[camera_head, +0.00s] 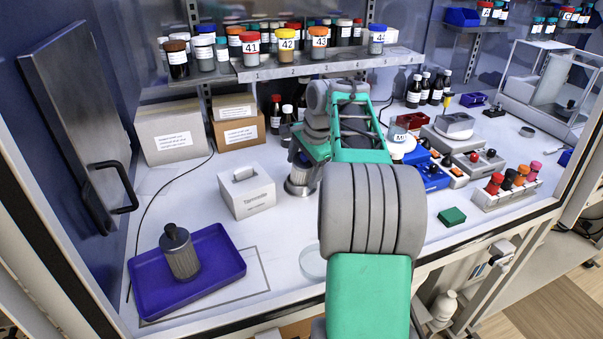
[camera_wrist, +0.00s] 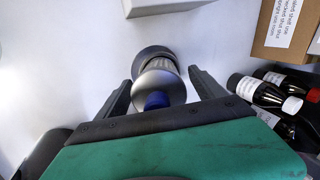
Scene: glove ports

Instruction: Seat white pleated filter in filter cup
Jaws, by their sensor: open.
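My gripper (camera_wrist: 160,76) is open, one finger on each side of the filter, with visible gaps. How deep the filter sits in the cup is hidden.
A dark grey pleated filter (camera_head: 180,256) stands in a blue tray (camera_head: 222,274) at the front left. A white tissue box (camera_head: 247,190) is left of my gripper. Dark bottles (camera_wrist: 262,95) stand close on the right in the wrist view. A shelf (camera_head: 290,70) hangs above.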

